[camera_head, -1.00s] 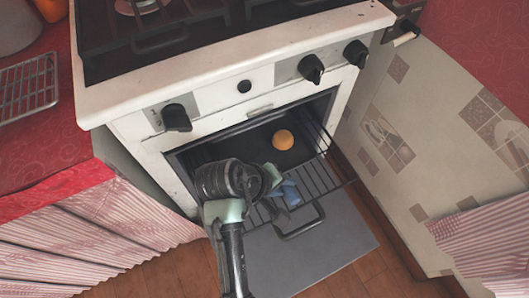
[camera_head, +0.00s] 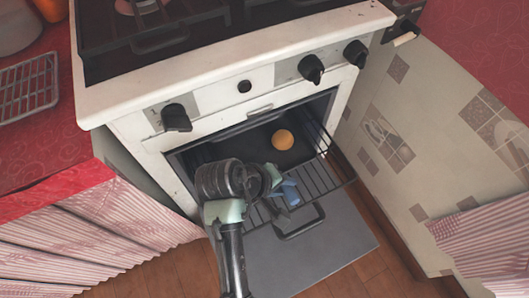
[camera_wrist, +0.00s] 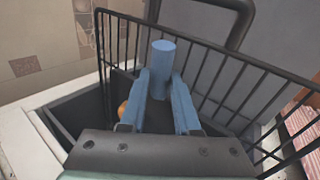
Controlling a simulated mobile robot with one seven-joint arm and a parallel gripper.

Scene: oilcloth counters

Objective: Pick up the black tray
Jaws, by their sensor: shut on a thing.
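The black tray (camera_head: 258,143) lies inside the open oven, with an orange ball (camera_head: 283,139) on it. In the wrist view, the tray (camera_wrist: 82,115) shows as a dark box-like edge, and the ball (camera_wrist: 123,112) is partly hidden behind a finger. My gripper (camera_head: 288,191) is over the pulled-out oven rack, in front of the tray and apart from the ball. Its blue fingers (camera_wrist: 161,80) are closed around a blue cylinder (camera_wrist: 161,68). My arm hides the left part of the oven opening.
The wire rack (camera_head: 318,168) juts out above the lowered oven door (camera_head: 345,250). The white stove front (camera_head: 240,75) with its knobs overhangs above. A tiled cabinet side (camera_head: 420,140) stands close on the right, and a striped curtain (camera_head: 110,225) hangs at the left.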

